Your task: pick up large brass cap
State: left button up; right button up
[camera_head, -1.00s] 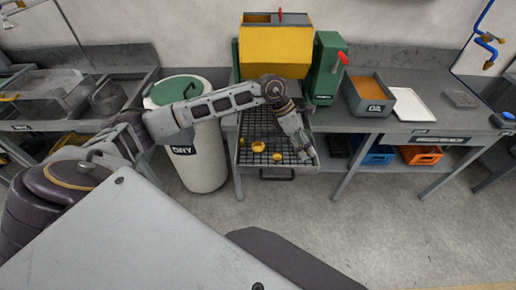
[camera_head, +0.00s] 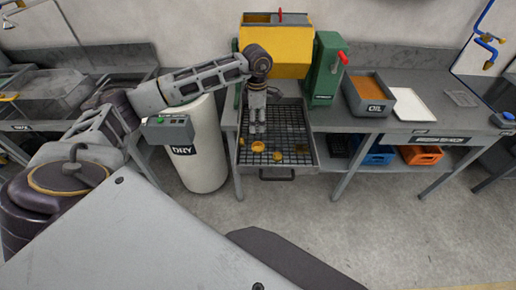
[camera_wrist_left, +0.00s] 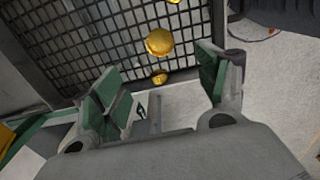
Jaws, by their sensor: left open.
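Brass caps lie apart on the black wire grid of a grey pull-out tray (camera_head: 308,165). The cap that looks largest (camera_head: 258,147) is near the grid's middle, and it also shows in the left wrist view (camera_wrist_left: 159,42). A smaller brass cap (camera_head: 278,157) lies to its right and nearer the front. A third is small at the left, partly hidden. My left gripper (camera_head: 256,131) is open and empty over the tray, just behind the largest cap in the head view. Its fingers (camera_wrist_left: 165,95) are spread in the wrist view. My right gripper is not in view.
The yellow and green machine (camera_head: 276,50) stands behind the tray. A white drum (camera_head: 200,150) stands close at the left, under my arm. An oil bin (camera_head: 370,92) and a white tray (camera_head: 408,104) are on the bench at right. The floor in front is clear.

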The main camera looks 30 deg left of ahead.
pick_arm(q)
jog(key=shift+f, duration=0.15)
jog(key=p, duration=0.1)
send_over(258, 146)
jog(key=shift+s+f, duration=0.15)
jog(key=shift+f, duration=4.05)
jog(key=shift+f+p, duration=0.6)
jog(key=shift+f, duration=0.35)
jog(key=shift+f+p, duration=0.35)
jog(key=shift+f, duration=1.25)
jog(key=c, duration=1.1)
jog(key=shift+r, duration=0.15)
